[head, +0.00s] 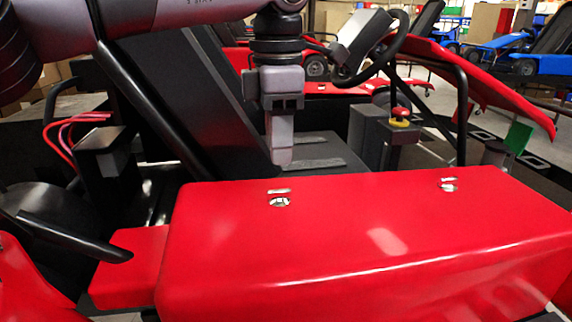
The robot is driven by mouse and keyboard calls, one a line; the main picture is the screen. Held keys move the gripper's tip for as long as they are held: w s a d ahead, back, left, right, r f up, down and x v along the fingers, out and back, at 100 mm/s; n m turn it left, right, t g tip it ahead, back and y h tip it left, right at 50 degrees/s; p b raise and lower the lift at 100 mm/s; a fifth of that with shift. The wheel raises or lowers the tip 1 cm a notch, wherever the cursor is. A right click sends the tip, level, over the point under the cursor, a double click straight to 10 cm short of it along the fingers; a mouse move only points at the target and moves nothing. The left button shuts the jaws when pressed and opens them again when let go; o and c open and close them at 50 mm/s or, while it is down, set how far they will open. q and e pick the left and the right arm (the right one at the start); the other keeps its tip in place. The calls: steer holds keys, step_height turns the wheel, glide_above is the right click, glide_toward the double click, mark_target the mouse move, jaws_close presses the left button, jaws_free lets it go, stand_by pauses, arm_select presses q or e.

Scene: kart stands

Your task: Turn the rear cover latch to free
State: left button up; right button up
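The red side cover (360,245) of the kart fills the lower right of the head view. Two small silvery latches sit along its top far edge. The one toward the seat back, which I take as the rear cover latch (280,201), is on the left. The other latch (448,185) is on the right, toward the steering wheel. My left gripper (282,160) points down, above and just behind the left latch in the picture, apart from it. Its fingers overlap in this view, so the gap between them is hidden. My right gripper is out of view.
The black seat (185,90) stands behind the cover. The steering wheel (385,50), a red and yellow knob (400,117) and black frame tubes are at the back right. Red cables (68,135) and a black box (105,150) are at the left. Space above the cover is clear.

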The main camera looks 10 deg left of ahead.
mark_target(279, 190)
arm_select(q)
steer(key=shift+s+f, duration=0.1)
steer(key=shift+f, duration=3.4)
jaws_close()
